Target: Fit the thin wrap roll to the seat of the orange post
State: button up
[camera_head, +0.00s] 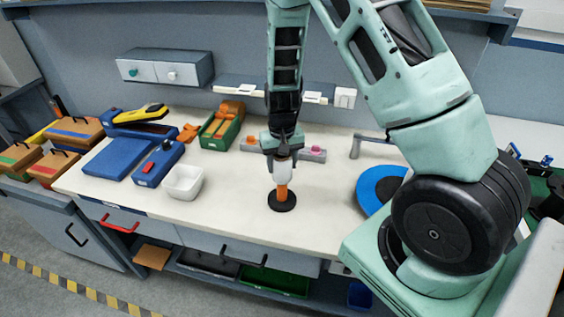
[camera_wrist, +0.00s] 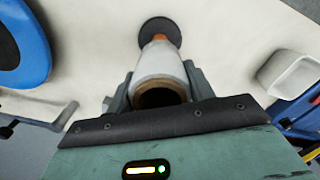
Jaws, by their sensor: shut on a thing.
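The orange post (camera_head: 282,192) stands upright on a round black base (camera_head: 281,204) on the white worktop. My gripper (camera_head: 281,160) points down above it, shut on a whitish roll (camera_head: 283,174). The roll is at the top of the orange post in the head view; whether it is around the post or just above it I cannot tell. In the wrist view the roll (camera_wrist: 160,72) sits between the two fingers, its brown hollow core facing the camera. The seat itself is hidden.
A white bowl (camera_head: 183,182) stands left of the post. A blue disc with a black centre (camera_head: 372,190) lies to the right. A grey rail with pink and orange knobs (camera_head: 313,155) is behind. The worktop around the black base is clear.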

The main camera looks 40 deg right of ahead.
jog(key=shift+f+b, duration=1.05)
jog(key=shift+f, duration=0.4)
jog(key=shift+f, duration=0.1)
jog(key=shift+f+b, duration=1.15)
jog(key=shift+f, duration=0.25)
jog(key=shift+f, duration=0.15)
jog(key=shift+f+b, duration=0.95)
jog(key=shift+f, duration=0.15)
dwell(0.4)
jog(key=o, duration=1.1)
